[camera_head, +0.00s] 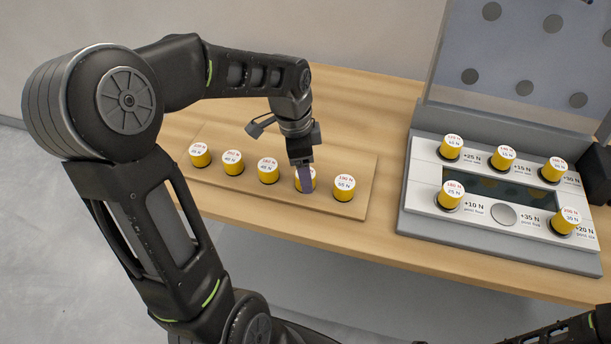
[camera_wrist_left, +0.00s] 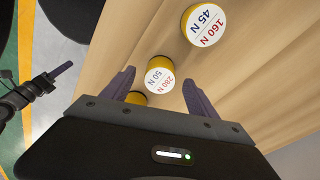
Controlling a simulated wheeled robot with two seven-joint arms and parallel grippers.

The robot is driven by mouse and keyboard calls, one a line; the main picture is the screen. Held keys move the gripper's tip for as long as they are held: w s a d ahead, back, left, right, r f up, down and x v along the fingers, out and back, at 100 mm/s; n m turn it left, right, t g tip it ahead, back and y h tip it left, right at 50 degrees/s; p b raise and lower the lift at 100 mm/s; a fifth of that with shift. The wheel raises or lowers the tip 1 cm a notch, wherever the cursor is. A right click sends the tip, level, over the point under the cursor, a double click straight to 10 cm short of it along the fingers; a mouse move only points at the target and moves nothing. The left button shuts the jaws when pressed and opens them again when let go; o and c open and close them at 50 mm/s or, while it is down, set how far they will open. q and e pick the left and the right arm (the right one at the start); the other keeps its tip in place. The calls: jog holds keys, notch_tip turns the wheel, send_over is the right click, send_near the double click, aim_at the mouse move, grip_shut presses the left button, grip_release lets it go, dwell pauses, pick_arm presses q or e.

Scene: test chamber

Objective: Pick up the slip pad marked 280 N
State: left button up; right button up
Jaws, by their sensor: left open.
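The slip pad marked 280 N (camera_wrist_left: 160,80) is a short yellow cylinder with a white top that also reads 50 N. It appears between the two fingertips of my left gripper (camera_wrist_left: 158,78), which is open, with a gap on each side. In the head view this pad (camera_head: 297,184) is the fourth from the left in a row on a wooden board, partly hidden by my left gripper (camera_head: 306,180). A dark jaw-like part (camera_wrist_left: 50,78) at the left of the wrist view may be my right gripper; its opening is unclear.
The 160 N pad (camera_head: 268,170) and the 190 N pad (camera_head: 345,187) stand on either side on the wooden board (camera_head: 240,188). Two more pads stand further left. A grey fixture (camera_head: 415,205) with several yellow pads and a clear upright panel (camera_head: 535,50) is at the right.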

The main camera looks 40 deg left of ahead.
pick_arm(q)
notch_tip(320, 180, down, 2)
jog(key=shift+w+d+f, duration=0.1)
jog(key=shift+f, duration=0.05)
jog(key=shift+c, duration=0.3)
grip_shut()
dwell(0.8)
